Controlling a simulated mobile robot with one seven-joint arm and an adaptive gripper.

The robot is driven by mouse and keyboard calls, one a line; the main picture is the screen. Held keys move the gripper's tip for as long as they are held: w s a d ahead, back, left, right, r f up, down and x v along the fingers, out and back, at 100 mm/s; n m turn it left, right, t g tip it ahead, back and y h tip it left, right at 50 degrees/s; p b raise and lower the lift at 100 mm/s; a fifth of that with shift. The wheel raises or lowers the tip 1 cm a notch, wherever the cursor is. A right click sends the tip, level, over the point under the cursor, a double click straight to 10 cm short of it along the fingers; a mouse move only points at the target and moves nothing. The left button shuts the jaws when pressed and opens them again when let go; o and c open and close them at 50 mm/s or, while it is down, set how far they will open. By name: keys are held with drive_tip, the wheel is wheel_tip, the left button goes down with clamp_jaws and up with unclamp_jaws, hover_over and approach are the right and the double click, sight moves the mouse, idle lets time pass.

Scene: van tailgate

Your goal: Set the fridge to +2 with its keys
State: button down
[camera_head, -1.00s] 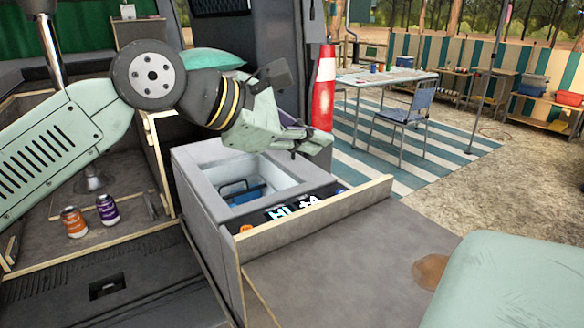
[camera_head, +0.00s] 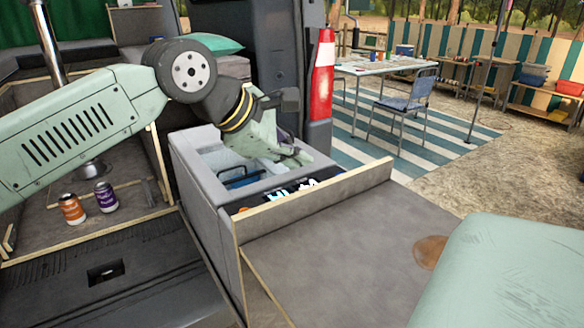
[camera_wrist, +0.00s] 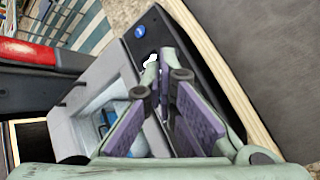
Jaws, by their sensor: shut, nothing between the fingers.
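The fridge (camera_head: 201,194) is a grey box with an open top, and its pale inside holds something blue. Its dark control panel (camera_head: 258,205) runs along the side by the wooden board. Lit pale characters show on the panel, partly hidden by my arm and too small to read surely. An orange spot (camera_head: 243,209) sits at the panel's near end. In the wrist view, a round blue key or badge (camera_wrist: 140,32) shows at the panel's other end. My gripper (camera_head: 303,158) is shut and empty, with its tips over the panel (camera_wrist: 157,62). I cannot tell whether they touch it.
A wooden-edged board (camera_head: 318,194) rises beside the panel. An orange can (camera_head: 72,209) and a purple can (camera_head: 106,197) stand left of the fridge. A table (camera_head: 385,68) and chair (camera_head: 408,100) are farther off.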

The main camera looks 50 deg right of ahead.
wheel_tip(320, 180, down, 7)
drive_tip(key=b, duration=0.4)
drive_tip(key=shift+r, duration=0.15)
idle(1.0)
drive_tip(key=shift+f+b, duration=0.45)
drive_tip(key=shift+b, duration=0.2)
drive_tip(key=shift+s+a+f+b, duration=0.1)
drive_tip(key=shift+s+f+b, duration=0.05)
drive_tip(key=shift+f+b, duration=0.55)
idle(0.8)
drive_tip(key=shift+r+p, duration=0.6)
drive_tip(key=shift+r, duration=0.15)
drive_tip(key=shift+r+p, duration=1.75)
drive_tip(key=shift+r, duration=0.9)
